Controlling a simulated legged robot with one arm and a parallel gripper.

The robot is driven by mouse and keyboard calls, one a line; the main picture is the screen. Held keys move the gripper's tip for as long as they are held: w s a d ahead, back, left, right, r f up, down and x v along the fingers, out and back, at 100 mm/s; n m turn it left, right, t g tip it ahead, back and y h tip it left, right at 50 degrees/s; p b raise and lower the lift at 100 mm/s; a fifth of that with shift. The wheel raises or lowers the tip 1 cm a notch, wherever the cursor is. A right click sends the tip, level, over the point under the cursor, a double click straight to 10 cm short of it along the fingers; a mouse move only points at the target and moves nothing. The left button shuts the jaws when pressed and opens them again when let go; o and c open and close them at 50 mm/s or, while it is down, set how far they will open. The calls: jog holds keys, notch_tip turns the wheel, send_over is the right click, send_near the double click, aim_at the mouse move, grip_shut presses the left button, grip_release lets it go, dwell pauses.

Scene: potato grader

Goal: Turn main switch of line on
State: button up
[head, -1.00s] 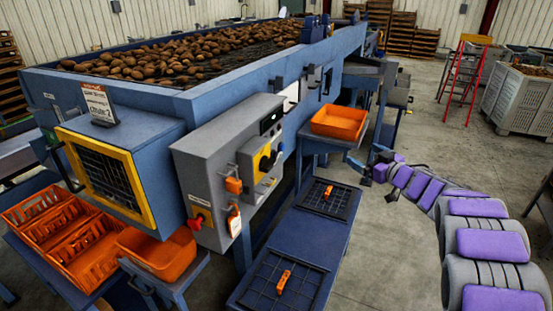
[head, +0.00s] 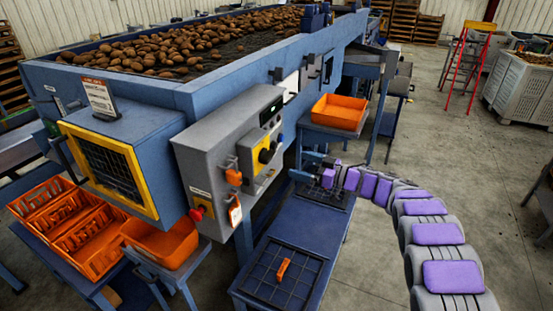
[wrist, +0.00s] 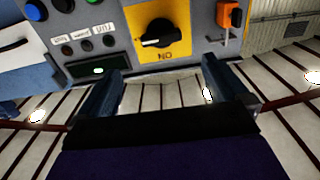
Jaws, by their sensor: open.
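The main switch is a black rotary knob on a yellow plate (head: 265,150) on the grey control box. In the wrist view, which appears upside down, the knob (wrist: 158,33) has its handle lying roughly level, with a white mark at its left end. The plate's lettering, reading "NO" there, is below the knob. My gripper (head: 302,168) is right of the control box in the head view. In the wrist view my gripper (wrist: 163,76) is open and empty, its fingers apart below the yellow plate, not around the knob.
An orange padlock-like part (head: 233,177), a red knob (head: 196,213) and a hanging tag (head: 235,214) are on the grey cabinet. Buttons (wrist: 62,5) and a lit display (wrist: 98,71) flank the switch. A blue table (head: 318,243) stands below my arm; an orange bin (head: 338,113) is behind it.

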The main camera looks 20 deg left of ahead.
aim_at(272, 157)
jog(key=a, duration=0.8)
jog(key=shift+w+a+f, duration=0.2)
jog(key=shift+a+f, duration=0.05)
jog(key=shift+a, duration=0.1)
jog(key=shift+w+a+r+b, duration=0.2)
jog(key=shift+a+b, duration=0.1)
jog(key=shift+a, duration=0.2)
jog(key=shift+a, duration=0.1)
jog(key=shift+a, duration=0.15)
jog(key=shift+a+f, duration=0.1)
jog(key=shift+a, duration=0.45)
jog(key=c, duration=0.3)
jog(key=shift+d, duration=0.3)
jog(key=c, duration=0.7)
